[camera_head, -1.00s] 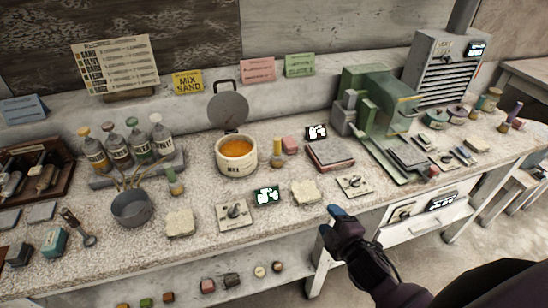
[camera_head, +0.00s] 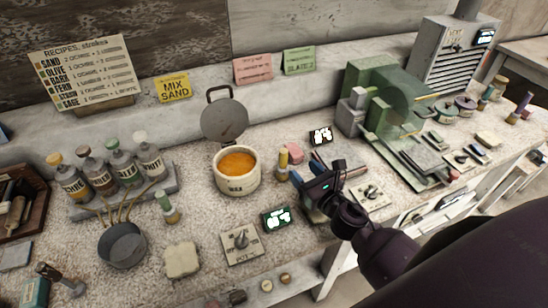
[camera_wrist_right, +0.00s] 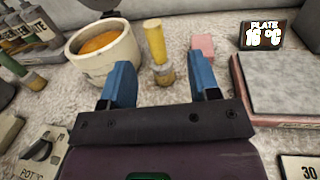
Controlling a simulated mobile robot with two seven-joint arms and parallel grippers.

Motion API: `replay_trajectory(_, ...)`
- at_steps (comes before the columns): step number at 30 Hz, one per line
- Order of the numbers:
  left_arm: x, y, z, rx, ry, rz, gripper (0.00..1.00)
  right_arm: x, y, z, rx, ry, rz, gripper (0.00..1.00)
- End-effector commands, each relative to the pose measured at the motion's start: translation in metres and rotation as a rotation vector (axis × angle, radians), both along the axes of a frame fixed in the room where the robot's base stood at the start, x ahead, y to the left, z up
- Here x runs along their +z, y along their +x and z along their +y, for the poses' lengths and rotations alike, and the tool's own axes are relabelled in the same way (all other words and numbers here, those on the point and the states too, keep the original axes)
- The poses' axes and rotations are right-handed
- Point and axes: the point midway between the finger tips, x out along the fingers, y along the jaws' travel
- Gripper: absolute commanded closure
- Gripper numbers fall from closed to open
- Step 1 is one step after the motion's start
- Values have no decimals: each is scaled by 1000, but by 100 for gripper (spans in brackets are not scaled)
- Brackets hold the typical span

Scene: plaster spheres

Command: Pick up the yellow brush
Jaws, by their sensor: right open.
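The yellow brush (camera_head: 283,160) stands upright on the speckled bench, just right of the white pot (camera_head: 236,182) of orange stuff. In the right wrist view the brush (camera_wrist_right: 155,42) shows its yellow handle above a tan lower part, framed between my two blue fingers. My right gripper (camera_head: 315,180) is open and empty, a little right of the brush and close to it. In the wrist view the gripper (camera_wrist_right: 161,82) points at the brush, apart from it as far as I can tell. My left gripper is not in view.
A pink block (camera_head: 296,152) sits just behind the brush. A lit display (camera_head: 276,218) and a dial plate (camera_head: 242,243) lie in front. A green machine (camera_head: 385,110) and a book-like slab (camera_wrist_right: 275,85) stand to the right. A green-handled brush (camera_head: 166,205) stands left of the pot.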

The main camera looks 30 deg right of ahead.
Motion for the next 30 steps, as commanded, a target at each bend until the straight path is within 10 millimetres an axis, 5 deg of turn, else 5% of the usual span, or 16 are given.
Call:
replay_trajectory(8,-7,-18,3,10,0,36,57,2,30,4,0,-2,-2,44)
replay_trajectory(30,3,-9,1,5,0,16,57,-4,102,19,-1,2,0,44)
